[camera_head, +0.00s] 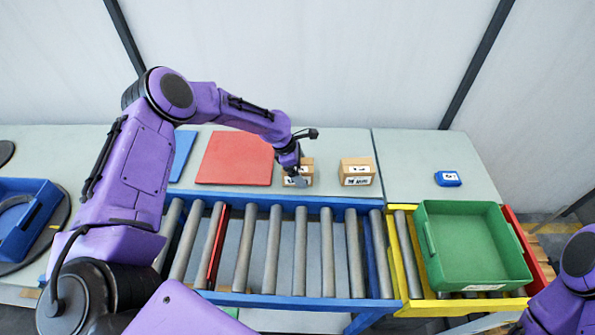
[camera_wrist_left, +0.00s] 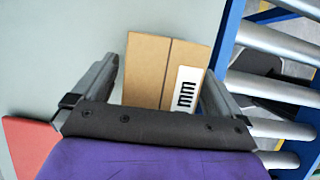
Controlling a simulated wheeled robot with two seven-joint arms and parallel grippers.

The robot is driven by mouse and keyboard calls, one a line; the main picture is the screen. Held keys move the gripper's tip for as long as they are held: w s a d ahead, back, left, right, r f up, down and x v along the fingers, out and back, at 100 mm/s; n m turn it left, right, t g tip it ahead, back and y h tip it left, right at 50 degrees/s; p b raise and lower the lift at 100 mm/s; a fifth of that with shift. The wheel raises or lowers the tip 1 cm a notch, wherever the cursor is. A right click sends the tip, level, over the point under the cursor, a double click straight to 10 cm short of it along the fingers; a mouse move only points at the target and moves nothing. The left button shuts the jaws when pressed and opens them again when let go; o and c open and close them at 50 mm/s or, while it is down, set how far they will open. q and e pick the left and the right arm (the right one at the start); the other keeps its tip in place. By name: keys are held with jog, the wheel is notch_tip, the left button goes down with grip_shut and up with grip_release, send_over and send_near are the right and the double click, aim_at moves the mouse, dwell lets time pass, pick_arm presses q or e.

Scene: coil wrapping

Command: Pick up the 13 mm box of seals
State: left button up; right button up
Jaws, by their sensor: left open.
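A cardboard box (camera_head: 306,166) with a white label stands on the grey table, partly hidden by my left gripper (camera_head: 297,175). In the left wrist view the box (camera_wrist_left: 147,70) lies between the two spread fingers of my left gripper (camera_wrist_left: 160,72). Its label shows "mm"; the number is hidden. The left gripper is open, and no firm grip on the box shows. A second cardboard box (camera_head: 357,169) with a white label stands to the right; its print is too small to read. My right gripper is out of view; only part of the right arm shows.
A blue-framed roller conveyor (camera_head: 300,250) runs in front of the table. A green crate (camera_head: 470,245) sits on the yellow-framed section at right. A red panel (camera_head: 235,158) lies left of the boxes. A small blue item (camera_head: 448,179) lies at right.

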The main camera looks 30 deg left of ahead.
aim_at(303, 165)
pick_arm(q)
jog(key=shift+s+a+f, duration=0.1)
jog(key=shift+f, duration=0.1)
dwell(0.3)
jog(key=c, duration=1.6)
jog(key=shift+r, duration=0.15)
jog(key=shift+r, duration=0.25)
notch_tip(303, 165, up, 4)
jog(key=shift+f+b, duration=0.25)
jog(key=shift+b, duration=0.05)
jog(key=s+d+r, duration=0.2)
jog(key=s+r, duration=0.1)
jog(key=s, duration=0.1)
jog(key=s+d+r+b, duration=0.1)
jog(key=s+d+r, duration=0.1)
jog(key=s+r, duration=0.1)
jog(key=s+d+r+b, duration=0.1)
jog(key=s+d+r, duration=0.2)
jog(key=s, duration=0.2)
jog(key=shift+d+r, duration=0.1)
jog(key=shift+r, duration=0.05)
